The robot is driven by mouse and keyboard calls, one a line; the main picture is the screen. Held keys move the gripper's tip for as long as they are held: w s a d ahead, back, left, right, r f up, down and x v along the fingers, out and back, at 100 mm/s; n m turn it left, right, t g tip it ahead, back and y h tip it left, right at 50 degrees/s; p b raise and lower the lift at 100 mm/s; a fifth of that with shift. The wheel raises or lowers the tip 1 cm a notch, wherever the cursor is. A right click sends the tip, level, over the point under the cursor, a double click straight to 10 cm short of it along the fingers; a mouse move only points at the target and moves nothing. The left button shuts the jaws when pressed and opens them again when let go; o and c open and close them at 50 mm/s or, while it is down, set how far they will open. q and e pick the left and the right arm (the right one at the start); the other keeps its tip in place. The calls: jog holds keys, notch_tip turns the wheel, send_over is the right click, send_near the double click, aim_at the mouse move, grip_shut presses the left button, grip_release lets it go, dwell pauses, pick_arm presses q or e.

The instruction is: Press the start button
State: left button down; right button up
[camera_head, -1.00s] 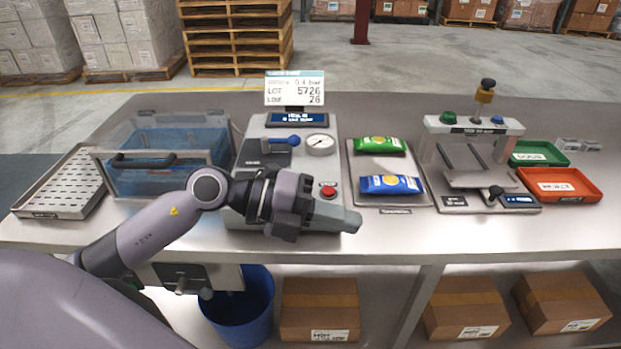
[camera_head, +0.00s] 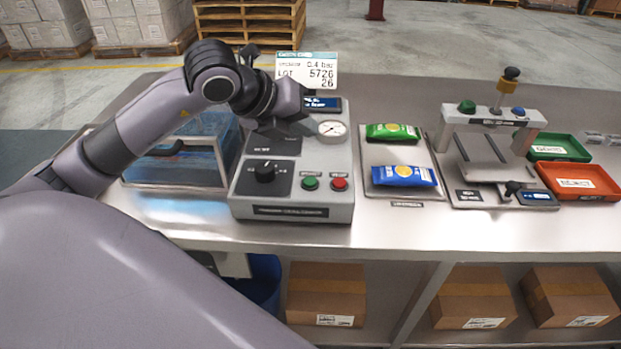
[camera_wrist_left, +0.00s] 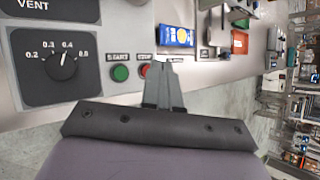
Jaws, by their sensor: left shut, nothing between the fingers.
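The green start button (camera_head: 310,183) is on the front right of the grey control box (camera_head: 290,212), left of the red stop button (camera_head: 340,184). Both show uncovered. In the left wrist view the start button (camera_wrist_left: 121,73) and stop button (camera_wrist_left: 145,70) sit left of my fingertips, under their labels. My left gripper (camera_head: 292,128) is shut and empty, over the rear part of the box, behind the buttons in the head view. Its closed fingers also show in the left wrist view (camera_wrist_left: 161,66). My right gripper is not in view.
A black knob (camera_head: 264,172) is left of the buttons, and a gauge (camera_head: 332,128) is behind them. A clear blue chamber (camera_head: 175,170) stands left. A tray (camera_head: 395,190) with green and blue packets and a sealer-like press (camera_head: 490,115) stand right.

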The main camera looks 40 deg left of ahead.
pick_arm(q)
jog(key=shift+f, duration=0.1)
jog(key=b, duration=0.5)
send_over(305, 182)
notch_tip(305, 182, down, 8)
jog(key=shift+r, duration=0.15)
jog(key=shift+f+b, duration=0.3)
jog(key=shift+f, duration=0.2)
dwell(1.3)
jog(key=shift+f+b, duration=0.4)
jog(key=shift+b, duration=0.25)
jog(key=shift+f+b, duration=0.45)
jog(key=shift+b, duration=0.1)
dwell(0.5)
dwell(0.3)
jog(key=shift+r+p, duration=0.45)
jog(key=shift+r, duration=0.4)
